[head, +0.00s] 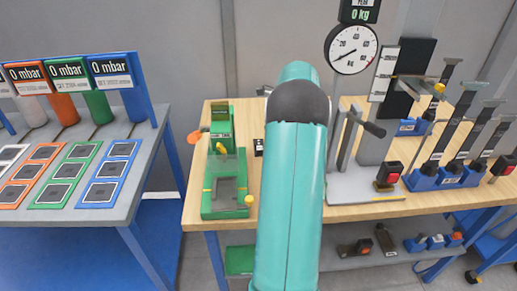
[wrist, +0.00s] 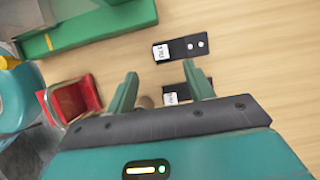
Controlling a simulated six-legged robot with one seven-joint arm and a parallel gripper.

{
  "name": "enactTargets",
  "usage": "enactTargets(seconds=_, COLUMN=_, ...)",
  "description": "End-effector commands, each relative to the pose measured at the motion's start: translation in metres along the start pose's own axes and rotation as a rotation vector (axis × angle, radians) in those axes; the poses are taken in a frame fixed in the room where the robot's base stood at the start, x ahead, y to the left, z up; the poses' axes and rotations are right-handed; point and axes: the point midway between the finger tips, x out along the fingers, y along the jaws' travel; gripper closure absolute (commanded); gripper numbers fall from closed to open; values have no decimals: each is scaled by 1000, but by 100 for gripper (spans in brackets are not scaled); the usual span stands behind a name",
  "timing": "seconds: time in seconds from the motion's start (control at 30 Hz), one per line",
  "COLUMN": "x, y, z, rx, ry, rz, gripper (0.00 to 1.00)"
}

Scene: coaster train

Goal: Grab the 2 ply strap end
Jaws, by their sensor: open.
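In the wrist view, two black strap ends with white labels lie on the wooden table. The upper strap end (wrist: 183,49) shows whole, with light round spots at its right end. The lower strap end (wrist: 172,97) is partly hidden by my right finger and gripper body. The label print is too small to tell which one is 2 ply. My gripper (wrist: 160,70) is open and empty, its fingers spread above the table around the gap between the strap ends. In the head view my arm hides the gripper; one small black strap end (head: 258,147) shows left of my arm.
A green fixture (head: 226,185) stands left of my arm on the wooden workbench (head: 350,213). A lever stand with a dial gauge (head: 352,50) and several blue-based clamps (head: 425,178) stand to the right. A grey table with coloured pads is further left.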

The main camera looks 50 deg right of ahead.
Motion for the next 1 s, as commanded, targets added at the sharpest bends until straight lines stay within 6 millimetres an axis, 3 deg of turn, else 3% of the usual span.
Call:
enactTargets(seconds=0.1, x=19, y=0, z=-1, rx=1, ry=0, rz=2, gripper=47)
enactTargets(seconds=0.33, x=37, y=-1, z=-1, rx=1, ry=1, rz=1, gripper=47)
enactTargets(seconds=0.6, x=76, y=-3, z=0, rx=2, ry=1, rz=1, gripper=47)
enactTargets(seconds=0.87, x=81, y=-4, z=0, rx=2, ry=2, rz=-1, gripper=47)
enactTargets(seconds=0.9, x=81, y=-4, z=0, rx=2, ry=2, rz=-1, gripper=49)
enactTargets(seconds=1.0, x=80, y=-4, z=0, rx=2, ry=2, rz=-1, gripper=69)
